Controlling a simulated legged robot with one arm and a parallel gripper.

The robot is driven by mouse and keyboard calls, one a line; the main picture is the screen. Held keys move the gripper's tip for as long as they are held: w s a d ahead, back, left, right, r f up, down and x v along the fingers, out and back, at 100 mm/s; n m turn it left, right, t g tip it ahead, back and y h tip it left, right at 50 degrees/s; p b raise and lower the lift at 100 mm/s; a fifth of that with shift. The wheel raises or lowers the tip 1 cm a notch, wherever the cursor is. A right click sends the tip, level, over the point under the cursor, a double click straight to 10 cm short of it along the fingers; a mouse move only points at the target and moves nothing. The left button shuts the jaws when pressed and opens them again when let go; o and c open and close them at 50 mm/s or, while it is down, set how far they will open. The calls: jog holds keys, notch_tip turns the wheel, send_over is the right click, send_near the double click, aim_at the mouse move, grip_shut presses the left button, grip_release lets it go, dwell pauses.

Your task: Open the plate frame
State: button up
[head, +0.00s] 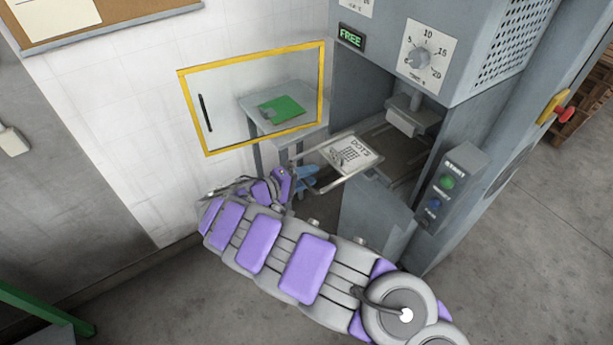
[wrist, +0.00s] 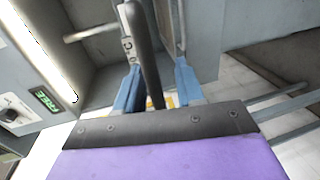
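The plate frame (head: 320,146) is a light metal frame reaching out of the machine's opening at its left side. It surrounds a pale plate (head: 350,153) marked "DOTS" with a dark grid. My gripper (head: 308,178) has blue fingers and is just below and left of the frame's outer end. In the wrist view my gripper (wrist: 158,88) is open, its fingers well apart. A dark bar (wrist: 143,55) with a pale lettered strip runs between them, probably the frame seen edge-on. Contact cannot be told. My arm hides part of the area below the frame.
The grey machine (head: 390,60) has a dial, a "FREE" display (head: 351,38) and a button box (head: 450,185). A yellow-edged clear door (head: 182,105) stands swung out left. Behind it is a small table (head: 250,104) with a green sheet (head: 281,109).

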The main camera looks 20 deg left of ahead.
jog(key=p+v, duration=0.2)
jog(key=v, duration=1.5)
jog(key=shift+a, duration=0.15)
jog(key=shift+s+f, duration=0.1)
jog(key=shift+s, duration=0.05)
